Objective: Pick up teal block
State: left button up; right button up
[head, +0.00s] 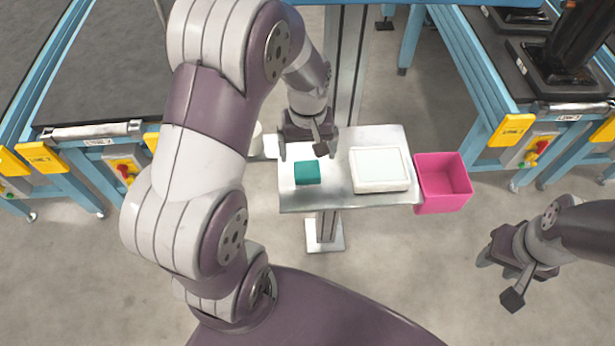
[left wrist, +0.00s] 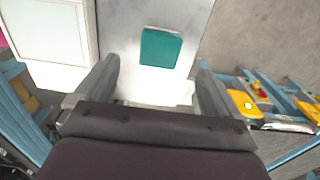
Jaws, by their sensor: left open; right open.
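The teal block (head: 307,173) lies on the left part of a small metal table (head: 385,135). In the left wrist view the teal block (left wrist: 160,47) sits ahead of the fingers and between their lines, apart from both. My left gripper (head: 305,153) is open and empty, above the table at the far side of the block; its fingers also show in the left wrist view (left wrist: 152,85).
A white tray-like box (head: 380,187) stands on the table right of the block. A pink bin (head: 443,183) is at the table's right edge. A white object (head: 257,140) shows partly behind my left arm.

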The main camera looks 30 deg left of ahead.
aim_at(307, 169)
pick_arm(q)
notch_tip(307, 169, down, 3)
jog(key=shift+w+f, duration=0.15)
jog(key=shift+s+d+f, duration=0.1)
jog(key=shift+s+f, duration=0.1)
jog(key=shift+f, duration=0.1)
jog(key=f, duration=0.3)
jog(key=f+p, duration=0.1)
jog(key=shift+w+a+f, duration=0.15)
jog(key=shift+w+a, duration=0.05)
jog(key=shift+a, duration=0.05)
jog(key=shift+w+f, duration=0.15)
jog(key=shift+f, duration=0.25)
jog(key=shift+s+r, duration=0.15)
jog(key=shift+s, duration=0.05)
jog(key=c, duration=1.2)
jog(key=r, duration=0.4)
jog(key=shift+w+d+r+b, duration=0.1)
jog(key=shift+w+d+b, duration=0.1)
jog(key=shift+b, duration=0.2)
jog(key=d+r+b, duration=0.1)
jog(key=d+r, duration=0.5)
jog(key=d, duration=0.5)
jog(key=shift+d+r, duration=0.15)
jog(key=shift+r, duration=0.25)
